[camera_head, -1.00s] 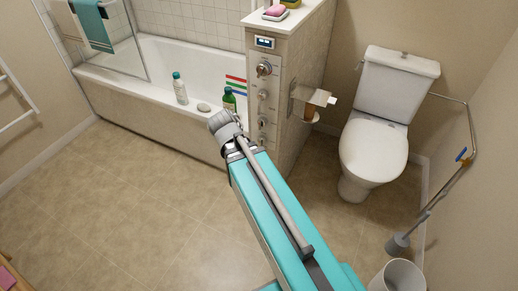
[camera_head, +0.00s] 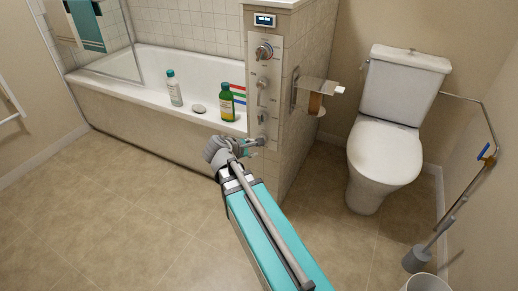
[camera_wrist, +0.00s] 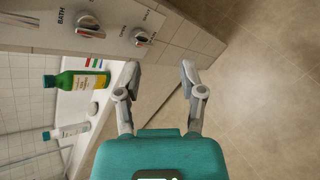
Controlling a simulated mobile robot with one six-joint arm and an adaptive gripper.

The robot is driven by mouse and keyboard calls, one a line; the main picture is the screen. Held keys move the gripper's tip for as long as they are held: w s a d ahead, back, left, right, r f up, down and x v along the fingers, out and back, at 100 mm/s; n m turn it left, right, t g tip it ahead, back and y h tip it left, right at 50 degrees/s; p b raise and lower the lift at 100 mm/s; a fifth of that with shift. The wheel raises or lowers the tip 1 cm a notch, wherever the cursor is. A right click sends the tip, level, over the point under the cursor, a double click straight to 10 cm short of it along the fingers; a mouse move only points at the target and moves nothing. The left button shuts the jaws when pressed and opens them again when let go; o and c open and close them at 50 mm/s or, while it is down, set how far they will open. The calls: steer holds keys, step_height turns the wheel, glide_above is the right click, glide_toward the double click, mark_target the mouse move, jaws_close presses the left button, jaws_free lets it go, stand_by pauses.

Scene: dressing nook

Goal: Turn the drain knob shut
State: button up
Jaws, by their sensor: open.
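The control panel (camera_head: 264,100) is a pale upright strip of several knobs on the end of the tiled partition by the bath. In the wrist view the lowest knob (camera_wrist: 142,38), apparently the drain knob, is grey with small lettering around it. A larger knob (camera_wrist: 88,25) beside it has the word BATH near it. My gripper (camera_wrist: 160,72) is open and empty, fingers apart, short of the panel in the wrist view. In the head view my gripper (camera_head: 253,146) overlaps the panel's lower end and partly hides it. The drain knob's exact setting is too small to tell.
A green bottle (camera_head: 227,102), a white bottle (camera_head: 174,88) and a grey disc (camera_head: 198,109) stand on the bath rim (camera_head: 150,93). A toilet-paper holder (camera_head: 312,88) juts from the partition's right side. The toilet (camera_head: 383,150) stands further right. The floor at left is clear.

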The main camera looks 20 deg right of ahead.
steer(key=w+f+n+t+h+b, duration=0.4)
steer(key=f+n+b, duration=0.6)
steer(key=b, duration=0.9)
steer(key=w+n+t, duration=0.1)
steer(key=w+n, duration=0.1)
steer(key=shift+w+a+f+t, duration=0.15)
steer(key=shift+w+t, duration=0.2)
steer(key=shift+t, duration=0.05)
steer(key=shift+w, duration=0.1)
steer(key=shift+x, duration=6.85)
